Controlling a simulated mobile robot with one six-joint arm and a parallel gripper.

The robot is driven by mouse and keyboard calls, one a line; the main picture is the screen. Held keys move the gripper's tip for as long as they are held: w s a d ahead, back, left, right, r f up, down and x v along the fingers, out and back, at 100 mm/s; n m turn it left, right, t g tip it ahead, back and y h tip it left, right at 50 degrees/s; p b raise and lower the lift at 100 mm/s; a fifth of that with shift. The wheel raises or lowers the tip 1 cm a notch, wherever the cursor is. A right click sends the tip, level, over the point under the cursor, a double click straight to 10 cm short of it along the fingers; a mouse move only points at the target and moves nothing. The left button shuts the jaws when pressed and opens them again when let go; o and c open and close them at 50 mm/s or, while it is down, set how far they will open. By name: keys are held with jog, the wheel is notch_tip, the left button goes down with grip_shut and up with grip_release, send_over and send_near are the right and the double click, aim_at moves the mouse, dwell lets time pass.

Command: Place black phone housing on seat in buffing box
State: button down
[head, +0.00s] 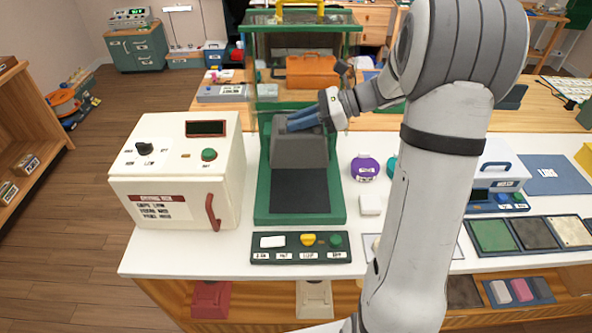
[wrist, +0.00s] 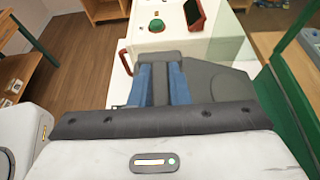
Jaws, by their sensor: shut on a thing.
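The dark grey-black phone housing (head: 298,154) is inside the buffing box, over the rear part of its green base (head: 258,213). The housing also shows in the wrist view (wrist: 218,82). My gripper (head: 304,121) has blue fingers and is shut on the top of the housing, reaching in from the right. In the wrist view my gripper (wrist: 162,82) has its fingers around a dark upper part of the housing. A dark pad (head: 300,192) lies bare in front of the housing. I cannot tell whether the housing touches the seat, which is hidden beneath it.
A cream drying box (head: 165,190) with a red handle stands close on the left. The buffing box's clear hood has a green frame and a yellow handle (head: 300,8). A button panel (head: 300,247) lies in front. A purple round item (head: 365,167) and white block (head: 370,204) stand right.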

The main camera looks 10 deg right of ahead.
jog(key=shift+w+d+f, duration=0.1)
jog(key=shift+w+f, duration=0.05)
jog(key=shift+w, duration=0.15)
notch_tip(320, 180, down, 18)
jog(key=p, duration=0.2)
jog(key=shift+r+p, duration=0.25)
jog(key=shift+p, duration=0.1)
jog(key=shift+s+d, duration=0.1)
jog(key=c, duration=1.4)
grip_release()
jog(key=shift+o, duration=0.2)
jog(key=shift+d, duration=0.1)
